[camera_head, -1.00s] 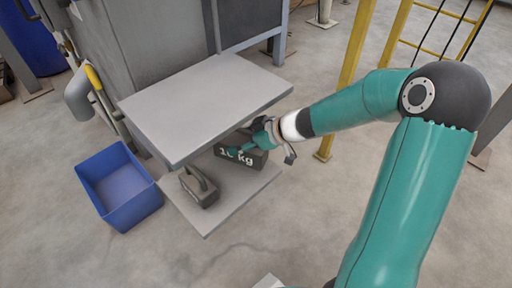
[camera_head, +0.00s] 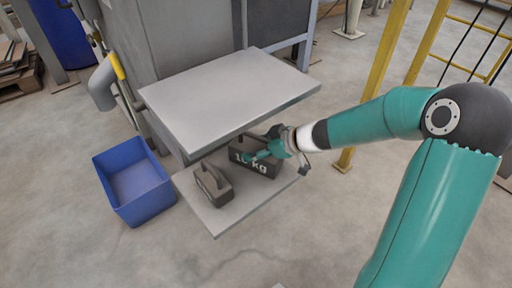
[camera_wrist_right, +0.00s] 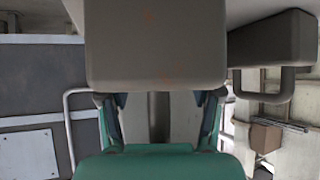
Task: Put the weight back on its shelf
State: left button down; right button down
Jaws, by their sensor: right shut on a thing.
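The dark grey weight marked "10 kg" (camera_head: 263,171) is at the right part of the low shelf (camera_head: 222,221), below the table top. My right gripper (camera_head: 262,152) is shut on its handle. In the right wrist view the held weight (camera_wrist_right: 155,45) fills the upper middle, with the fingers (camera_wrist_right: 160,110) below it in the picture. I cannot tell whether its underside touches the shelf. A second dark weight (camera_head: 213,187) with a handle stands on the shelf to its left, apart from it; it also shows in the wrist view (camera_wrist_right: 270,42). My left gripper is out of view.
The grey table top (camera_head: 225,95) overhangs the shelf's back part, close above the held weight. A blue bin (camera_head: 134,187) stands on the floor to the left. A yellow post (camera_head: 372,100) rises behind my right arm. The floor in front is clear.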

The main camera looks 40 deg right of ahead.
jog(key=shift+c, duration=1.1)
grip_release()
jog(key=shift+s+r, duration=0.1)
jog(key=shift+r, duration=0.15)
jog(key=p+v, duration=0.7)
jog(key=v, duration=0.4)
jog(key=shift+s+d, duration=0.2)
jog(key=shift+s, duration=0.1)
jog(key=shift+s, duration=0.1)
